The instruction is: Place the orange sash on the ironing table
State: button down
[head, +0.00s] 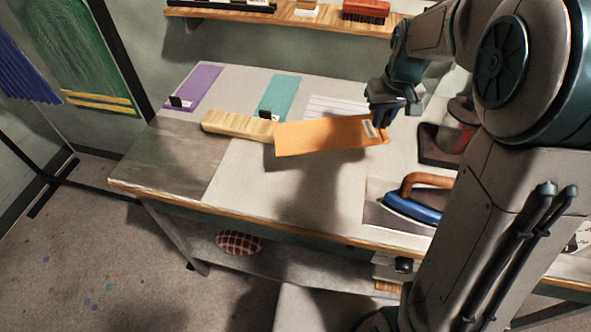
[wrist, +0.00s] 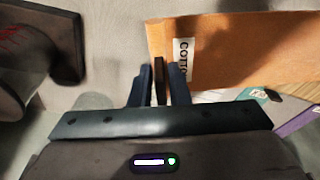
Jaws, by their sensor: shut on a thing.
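The orange sash (head: 325,136) is a flat orange strip with a small white label at its right end. My gripper (head: 383,125) is shut on that labelled end and holds the sash over the ironing table (head: 280,200). A shadow lies on the tabletop below it, and the sash looks raised above the surface. In the wrist view the sash (wrist: 240,50) stretches off to the right, its label partly reading "COTTO". The gripper fingers (wrist: 159,85) close on a dark tab at its near edge.
A purple strip (head: 197,87) and a teal strip (head: 281,95) lie at the table's back. A wooden block (head: 235,125) is beside the sash's left end. A blue iron (head: 412,205) with an orange handle stands at the right. The front middle is clear.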

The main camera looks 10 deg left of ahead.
aim_at(336, 141)
jog(key=s+a+f, duration=0.1)
jog(key=a+f, duration=0.1)
jog(key=a, duration=0.1)
jog(key=s+a+f+p, duration=0.1)
jog(key=s+a+f, duration=0.1)
jog(key=a, duration=0.2)
jog(key=s+a+f, duration=0.2)
jog(key=a+f, duration=0.1)
jog(key=shift+a+p, duration=0.15)
jog(key=shift+p, duration=0.25)
jog(key=shift+f+p, duration=0.3)
jog(key=shift+f, duration=1.65)
jog(key=c, duration=1.4)
grip_release()
